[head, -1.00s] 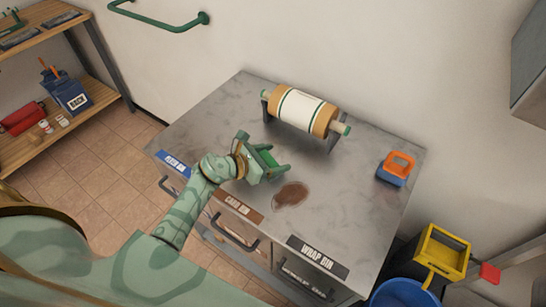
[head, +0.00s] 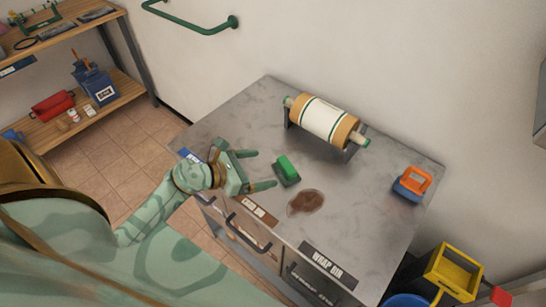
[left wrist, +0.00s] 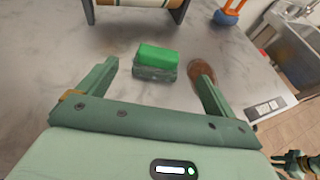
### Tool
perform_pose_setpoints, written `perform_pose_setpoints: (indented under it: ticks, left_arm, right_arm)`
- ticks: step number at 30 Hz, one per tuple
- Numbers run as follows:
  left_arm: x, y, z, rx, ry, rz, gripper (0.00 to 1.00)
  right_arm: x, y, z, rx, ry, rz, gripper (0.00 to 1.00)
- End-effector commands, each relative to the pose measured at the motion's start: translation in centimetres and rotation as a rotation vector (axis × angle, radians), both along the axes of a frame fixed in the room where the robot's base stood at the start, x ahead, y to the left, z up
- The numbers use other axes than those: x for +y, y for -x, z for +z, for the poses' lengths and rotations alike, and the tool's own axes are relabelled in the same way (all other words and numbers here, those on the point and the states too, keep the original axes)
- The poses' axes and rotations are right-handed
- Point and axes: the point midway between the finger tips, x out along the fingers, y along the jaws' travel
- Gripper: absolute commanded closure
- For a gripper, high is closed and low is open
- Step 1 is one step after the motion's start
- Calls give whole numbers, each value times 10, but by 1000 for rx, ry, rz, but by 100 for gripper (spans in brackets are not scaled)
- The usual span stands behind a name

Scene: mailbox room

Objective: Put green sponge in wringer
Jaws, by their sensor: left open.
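In the left wrist view the sponge (left wrist: 157,55) sits ahead of and between the open fingers, apart from both. The yellow wringer (head: 447,271) stands low at the right beyond the table, by a blue bucket (head: 404,300). A green part, apparently my right gripper (left wrist: 296,162), shows at the lower right corner; its jaws are unclear.
A paper roll on a stand (head: 325,119) is at the back of the table (head: 235,118). An orange and blue tool (head: 411,185) sits at the right. The brown stain (head: 306,202) is near the front. Shelves (head: 70,108) stand at the left. The table between roll and tool is clear.

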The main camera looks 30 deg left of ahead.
Motion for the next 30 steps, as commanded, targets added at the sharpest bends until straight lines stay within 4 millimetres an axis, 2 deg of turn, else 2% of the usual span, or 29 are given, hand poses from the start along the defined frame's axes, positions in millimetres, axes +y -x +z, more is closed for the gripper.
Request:
perform_pose_setpoints:
  ticks: [6,11,14,17,24,30]
  left_arm:
    - [16,37,-11,63,-92,-111,7]
    - [20,50,0,51,-64,-114,7]
    - [21,40,10,17,-11,-40,7]
    - [22,27,12,-5,0,0,7]
    - [-5,-19,-10,-6,2,1,7]
    - [-22,-47,-26,-4,0,-1,7]
  right_arm:
    - [-1,0,-1,1,1,0,75]
    - [-1,0,-2,0,2,0,75]
    - [-2,0,-1,0,2,0,75]
    - [-2,0,1,-1,2,0,75]
    - [-2,-1,6,-3,2,0,75]
    - [-2,-1,3,-1,3,0,75]
